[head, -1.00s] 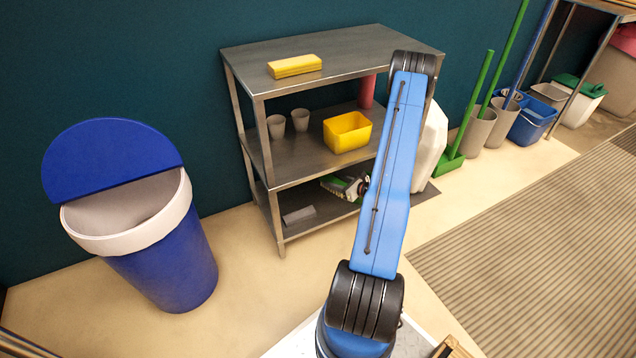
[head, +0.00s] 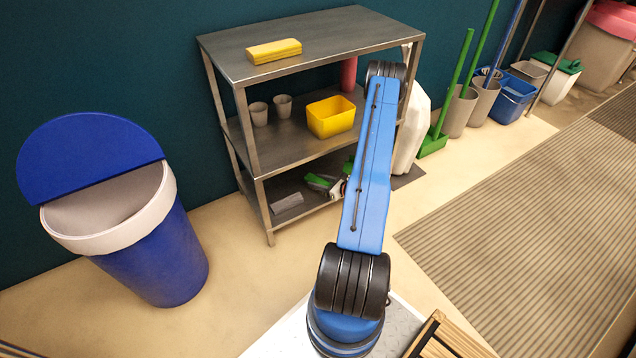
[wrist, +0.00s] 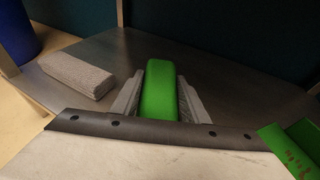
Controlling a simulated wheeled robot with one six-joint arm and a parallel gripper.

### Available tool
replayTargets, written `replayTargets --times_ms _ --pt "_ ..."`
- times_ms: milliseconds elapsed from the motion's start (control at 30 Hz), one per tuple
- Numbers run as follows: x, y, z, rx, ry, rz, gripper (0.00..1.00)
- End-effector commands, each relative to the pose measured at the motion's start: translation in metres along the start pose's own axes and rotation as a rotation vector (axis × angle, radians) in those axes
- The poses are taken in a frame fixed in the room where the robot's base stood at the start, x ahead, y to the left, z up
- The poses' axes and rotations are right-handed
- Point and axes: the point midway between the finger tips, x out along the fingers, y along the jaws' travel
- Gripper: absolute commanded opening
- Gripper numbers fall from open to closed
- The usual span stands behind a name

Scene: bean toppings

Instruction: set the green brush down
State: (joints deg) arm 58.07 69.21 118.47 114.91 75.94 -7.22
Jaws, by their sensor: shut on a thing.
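My gripper (wrist: 158,95) is shut on the green brush (wrist: 158,88), which shows as a green block between the two grey fingers in the wrist view. The brush is over the metal bottom shelf (wrist: 112,50); I cannot tell whether it touches the surface. In the head view the brush (head: 316,181) and my gripper (head: 336,188) are inside the bottom level of the shelf unit, partly hidden by my blue arm.
A grey block (wrist: 76,75) lies on the shelf left of the brush. A green object with red marks (wrist: 295,148) is close at the right. The middle shelf with a yellow bin (head: 331,117) is above. Bare shelf extends behind the brush.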

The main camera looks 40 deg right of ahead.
Motion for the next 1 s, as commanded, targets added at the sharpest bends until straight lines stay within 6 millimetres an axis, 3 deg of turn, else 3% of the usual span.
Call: replayTargets --times_ms 400,433,500,867,1000 --pt "0.002 0.0 -0.006 -0.001 0.0 0.0 0.12" --pt "0.002 0.0 -0.005 -0.001 0.0 0.0 0.48" --pt "0.002 0.0 -0.005 -0.001 0.0 0.0 0.59" --pt "0.001 -0.001 -0.002 -0.001 0.0 -0.001 0.59" --pt "-0.015 -0.002 -0.002 0.0 0.0 -0.003 0.59"
